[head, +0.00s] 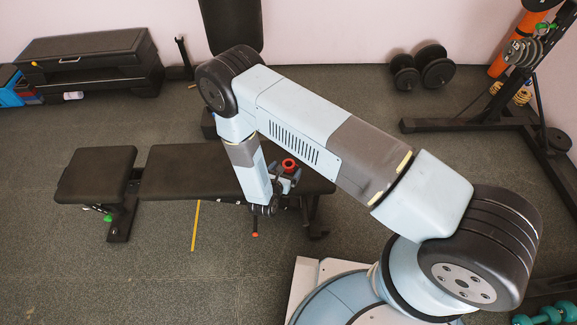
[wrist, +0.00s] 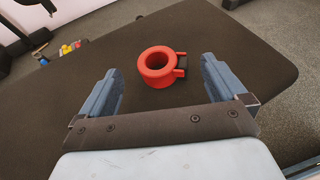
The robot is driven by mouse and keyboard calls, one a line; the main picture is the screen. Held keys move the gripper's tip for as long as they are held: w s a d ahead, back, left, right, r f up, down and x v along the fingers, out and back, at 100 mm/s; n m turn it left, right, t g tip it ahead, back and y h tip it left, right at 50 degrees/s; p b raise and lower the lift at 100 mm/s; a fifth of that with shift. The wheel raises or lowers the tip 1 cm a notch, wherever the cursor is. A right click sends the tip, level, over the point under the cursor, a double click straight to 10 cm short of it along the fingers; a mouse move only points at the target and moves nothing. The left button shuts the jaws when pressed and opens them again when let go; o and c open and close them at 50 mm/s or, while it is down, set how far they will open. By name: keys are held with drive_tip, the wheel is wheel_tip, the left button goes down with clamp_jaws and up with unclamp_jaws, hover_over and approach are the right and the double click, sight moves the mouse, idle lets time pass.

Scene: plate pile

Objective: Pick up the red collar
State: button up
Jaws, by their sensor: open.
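The red collar (wrist: 147,68) is a thick ring with a small clamp tab on its right side. It lies on the black bench pad (wrist: 215,35), near the pad's end. My gripper (wrist: 164,80) is open in the wrist view, with one blue-grey finger to the left of the collar and one to the right. The collar shows between and slightly beyond the fingers, and neither finger visibly touches it. In the head view the collar (head: 289,164) is on the right part of the bench, beside my gripper (head: 285,183), which is small and partly hidden there.
Two black dumbbells (head: 420,68) lie on the floor at the back. A weight rack (head: 480,122) stands at the right. A black step platform (head: 90,60) is at the back left. A yellow strip (head: 195,226) marks the floor in front of the bench. Floor at the lower left is clear.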

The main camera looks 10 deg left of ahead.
sight(292, 162)
drive_tip(key=shift+x, duration=2.6)
drive_tip(key=shift+d, duration=0.15)
drive_tip(key=shift+c, duration=0.4)
drive_tip(key=c, duration=1)
